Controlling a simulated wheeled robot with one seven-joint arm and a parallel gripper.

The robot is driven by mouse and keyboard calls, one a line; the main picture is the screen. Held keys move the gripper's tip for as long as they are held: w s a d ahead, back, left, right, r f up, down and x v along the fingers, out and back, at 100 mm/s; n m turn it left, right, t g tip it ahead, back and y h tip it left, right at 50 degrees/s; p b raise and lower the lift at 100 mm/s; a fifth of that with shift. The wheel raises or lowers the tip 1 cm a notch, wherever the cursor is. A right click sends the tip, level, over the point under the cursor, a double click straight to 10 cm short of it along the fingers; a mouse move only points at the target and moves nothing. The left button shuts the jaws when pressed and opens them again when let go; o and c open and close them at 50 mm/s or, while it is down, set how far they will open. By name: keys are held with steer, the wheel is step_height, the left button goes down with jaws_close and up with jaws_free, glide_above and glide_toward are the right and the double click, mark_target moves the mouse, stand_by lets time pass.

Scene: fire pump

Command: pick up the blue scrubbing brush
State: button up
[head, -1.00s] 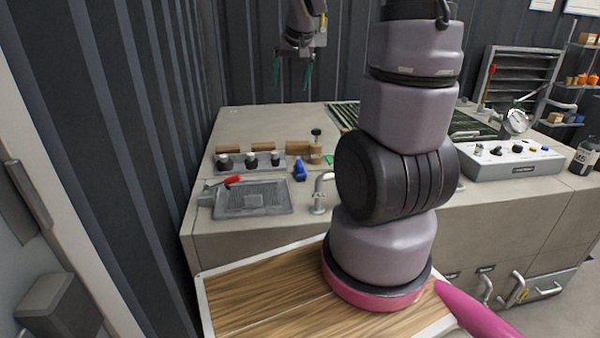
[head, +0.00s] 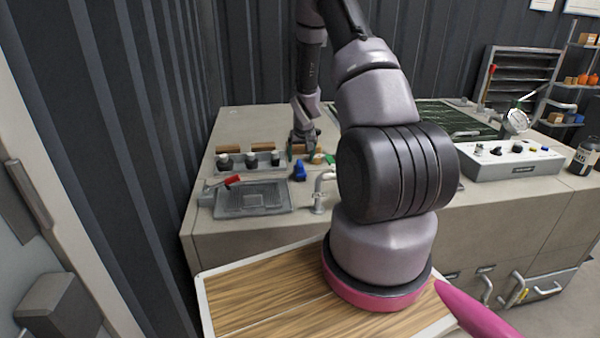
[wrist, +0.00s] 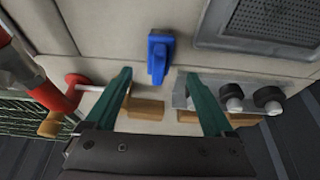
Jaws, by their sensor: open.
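The blue scrubbing brush (head: 300,171) lies on the grey counter, right of the grey rack and behind the flat grey tray. In the wrist view the blue brush (wrist: 160,54) lies just beyond the fingertips, roughly centred between them. My gripper (head: 303,155) is low over the counter just behind the brush, with its green fingers apart. In the wrist view my gripper (wrist: 158,76) is open, with nothing held between its fingers.
Brown blocks (wrist: 145,109) lie under the gripper. A flat grey tray (head: 252,198) and a pale tap (head: 320,190) are in front. A red round part (wrist: 77,82) is close to the left finger.

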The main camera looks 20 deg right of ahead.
mark_target(301, 164)
steer(key=x, duration=0.7)
steer(key=shift+w+d, duration=0.2)
steer(key=shift+w, duration=0.05)
jaws_close()
step_height(301, 164, up, 10)
steer(key=shift+f, duration=0.1)
stand_by(0.3)
